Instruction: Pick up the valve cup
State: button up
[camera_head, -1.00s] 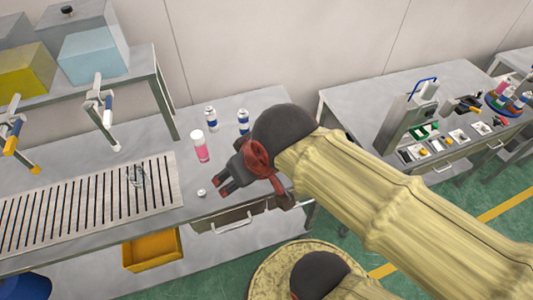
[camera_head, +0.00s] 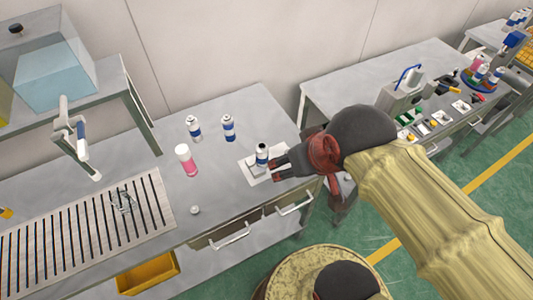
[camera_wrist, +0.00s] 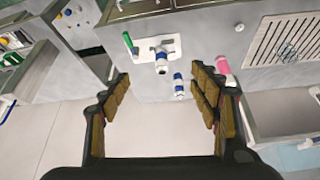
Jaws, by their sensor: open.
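A small whitish round piece (camera_head: 195,210), which looks like the valve cup, lies on the metal bench in front of the pink-and-white bottle (camera_head: 187,160). It also shows as a small pale dot in the wrist view (camera_wrist: 238,27). It is too small to see its shape clearly. A dark-topped can (camera_head: 262,154) stands on the plate. In the wrist view my open fingers (camera_wrist: 160,85) are spread with the can beyond them.
Two white-and-blue cans (camera_head: 194,128) (camera_head: 228,128) stand behind. A slotted grate (camera_head: 80,230) lies at the left. A green piece (camera_wrist: 128,42) stands by the plate. A second bench (camera_head: 340,85) with a press is at the right. The bench is clear between bottle and plate.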

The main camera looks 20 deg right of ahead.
aim_at(194, 209)
jog(key=j+u, duration=0.4)
jog(key=i+j+u, duration=0.15)
jog(key=j+u, duration=0.25)
jog(key=j, duration=0.2)
